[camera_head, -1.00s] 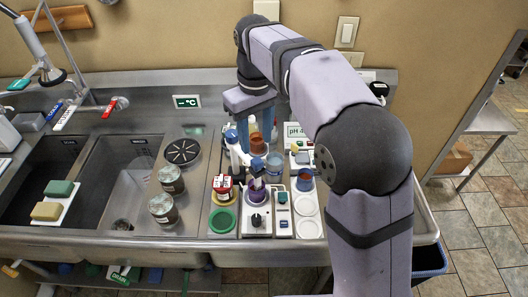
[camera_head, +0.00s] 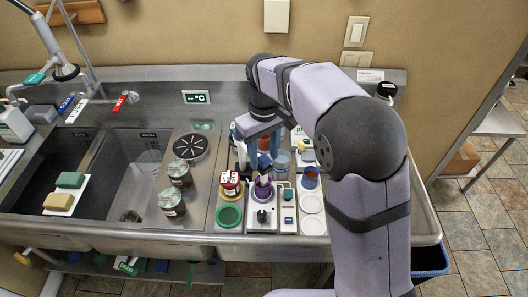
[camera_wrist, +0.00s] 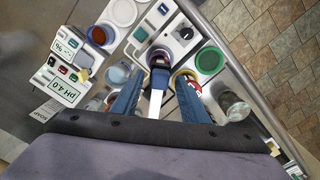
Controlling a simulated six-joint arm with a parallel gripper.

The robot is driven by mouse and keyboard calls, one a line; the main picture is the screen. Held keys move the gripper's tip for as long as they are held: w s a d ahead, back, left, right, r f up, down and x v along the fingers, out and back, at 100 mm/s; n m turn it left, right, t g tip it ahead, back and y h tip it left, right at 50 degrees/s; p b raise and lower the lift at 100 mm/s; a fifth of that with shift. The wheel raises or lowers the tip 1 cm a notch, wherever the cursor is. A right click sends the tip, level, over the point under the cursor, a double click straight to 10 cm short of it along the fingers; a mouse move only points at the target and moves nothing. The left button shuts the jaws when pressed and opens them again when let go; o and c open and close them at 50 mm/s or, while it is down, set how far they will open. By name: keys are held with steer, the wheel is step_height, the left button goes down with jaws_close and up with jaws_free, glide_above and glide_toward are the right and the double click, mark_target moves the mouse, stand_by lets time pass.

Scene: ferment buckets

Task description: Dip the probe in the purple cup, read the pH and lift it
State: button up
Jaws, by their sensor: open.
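The purple cup (camera_head: 263,190) stands on the white stirrer unit at the front of the bench; its rim also shows in the wrist view (camera_wrist: 160,57). A white stick with a blue upper part, seemingly the probe (camera_wrist: 156,103), rises from the cup's opening between my fingers. I cannot tell how deep its tip is. My gripper (camera_head: 266,165) is open, with its blue fingers just above and behind the cup. In the wrist view my gripper (camera_wrist: 158,82) has one finger on each side of the stick, with gaps. The pH meter (camera_wrist: 62,88) reads "pH 4.0".
A red-lidded jar (camera_head: 230,180) stands left of the cup, behind a green ring (camera_head: 229,216). A blue cup with reddish content (camera_head: 310,177) is on the right, behind white rings (camera_head: 312,203). Two jars (camera_head: 172,202) stand farther left, beside the sink.

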jaws_close()
step_height(320, 180, up, 6)
steer(key=p, duration=0.4)
steer(key=shift+p, duration=0.35)
steer(key=shift+w, duration=0.15)
steer(key=shift+a, duration=0.1)
jaws_free()
steer(key=shift+r, duration=0.1)
step_height(320, 180, up, 7)
steer(key=b, duration=0.2)
steer(key=shift+r, duration=0.15)
